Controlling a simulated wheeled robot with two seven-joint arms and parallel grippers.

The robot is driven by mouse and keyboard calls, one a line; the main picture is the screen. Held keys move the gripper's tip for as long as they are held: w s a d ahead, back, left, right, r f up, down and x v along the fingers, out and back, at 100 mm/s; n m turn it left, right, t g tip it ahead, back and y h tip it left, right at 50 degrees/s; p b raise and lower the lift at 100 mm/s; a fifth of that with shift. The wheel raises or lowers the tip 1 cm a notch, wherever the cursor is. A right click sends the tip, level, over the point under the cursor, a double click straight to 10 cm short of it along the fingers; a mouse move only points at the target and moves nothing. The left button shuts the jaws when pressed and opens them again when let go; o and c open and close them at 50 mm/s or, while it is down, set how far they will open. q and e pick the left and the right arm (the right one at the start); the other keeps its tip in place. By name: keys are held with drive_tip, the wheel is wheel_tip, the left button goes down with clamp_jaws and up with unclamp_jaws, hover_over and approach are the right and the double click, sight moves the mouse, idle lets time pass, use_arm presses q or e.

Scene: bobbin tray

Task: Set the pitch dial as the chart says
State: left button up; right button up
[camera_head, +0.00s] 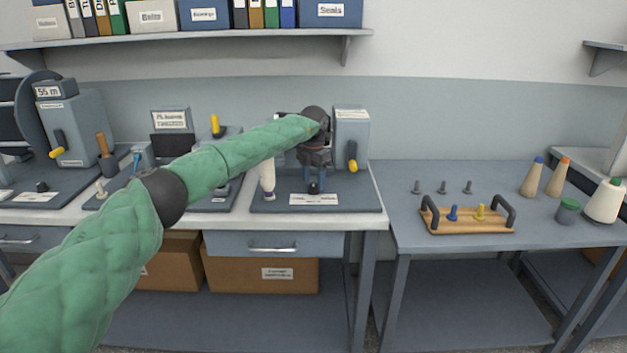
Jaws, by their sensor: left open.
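My left arm, in a green sleeve, reaches across the bench from the left. Its gripper (315,178) points down, open, in front of a grey machine (351,140) with a yellow-tipped handle (352,163). A small dark knob (313,188) sits on the machine's base plate just under the fingertips. I cannot tell whether the fingers touch it, or whether it is the pitch dial. A framed sign (171,119) with small print stands further left and may be the chart; its text is not clearly legible. My wrist and gripper hide part of the machine. My right gripper is out of view.
A white cone (268,178) stands left of the gripper. More machines fill the bench at left. On the right table, a wooden tray (470,228) holds a blue and a yellow piece; pegs, cones and a green-topped cup (568,211) stand around it. A shelf (190,41) hangs above.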

use_arm(q)
drive_tip(key=shift+f, duration=0.6)
drive_tip(key=c, duration=1)
